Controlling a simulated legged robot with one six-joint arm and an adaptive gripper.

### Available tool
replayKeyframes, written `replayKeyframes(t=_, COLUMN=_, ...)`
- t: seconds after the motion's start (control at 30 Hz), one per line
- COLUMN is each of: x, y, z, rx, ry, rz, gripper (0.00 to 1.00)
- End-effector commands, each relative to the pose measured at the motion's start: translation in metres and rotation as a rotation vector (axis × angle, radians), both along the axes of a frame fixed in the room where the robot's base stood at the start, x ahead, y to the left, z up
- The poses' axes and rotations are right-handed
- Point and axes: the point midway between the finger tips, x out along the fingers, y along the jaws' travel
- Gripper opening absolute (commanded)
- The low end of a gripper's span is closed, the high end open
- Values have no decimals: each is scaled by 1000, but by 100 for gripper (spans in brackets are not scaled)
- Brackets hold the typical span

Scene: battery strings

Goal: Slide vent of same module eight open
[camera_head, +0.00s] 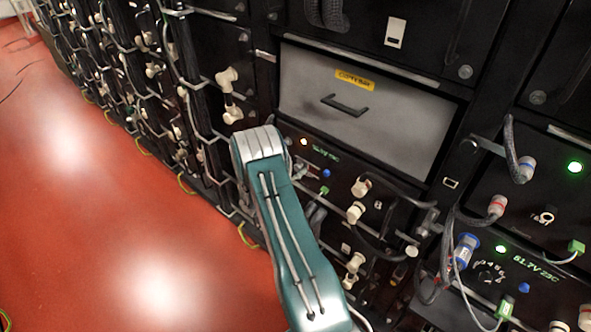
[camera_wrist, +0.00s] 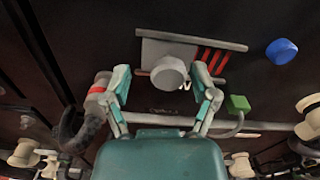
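In the wrist view a pale round knob (camera_wrist: 169,73) sits on a grey vent plate (camera_wrist: 155,50). Red and dark slots (camera_wrist: 212,62) show just right of the plate. My gripper (camera_wrist: 161,74) is open, one finger on each side of the knob. The right finger is close to the knob, and contact cannot be told. The left finger is apart from it. In the head view my arm covers part of a module front (camera_head: 325,155) with an amber light; my fingers and the vent are not clearly visible there. No module number is readable.
In the wrist view a blue cap (camera_wrist: 282,51) and a green connector (camera_wrist: 238,103) lie right of the vent. A red-banded connector (camera_wrist: 98,88) with a thick cable is close to the left finger. A grey drawer front (camera_head: 365,110) is above the module.

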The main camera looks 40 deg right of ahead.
Motion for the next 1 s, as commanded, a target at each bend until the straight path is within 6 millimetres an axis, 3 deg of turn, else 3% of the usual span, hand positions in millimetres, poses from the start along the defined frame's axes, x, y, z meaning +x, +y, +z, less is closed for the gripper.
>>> replayKeyframes(t=0.23, x=-1, y=9, z=0, rx=0, ry=1, rz=1, gripper=76)
replayKeyframes(t=0.7, x=-7, y=100, z=-1, rx=1, ry=2, rz=4, gripper=76)
replayKeyframes(t=1.0, x=-10, y=119, z=-2, rx=1, ry=1, rz=0, gripper=76)
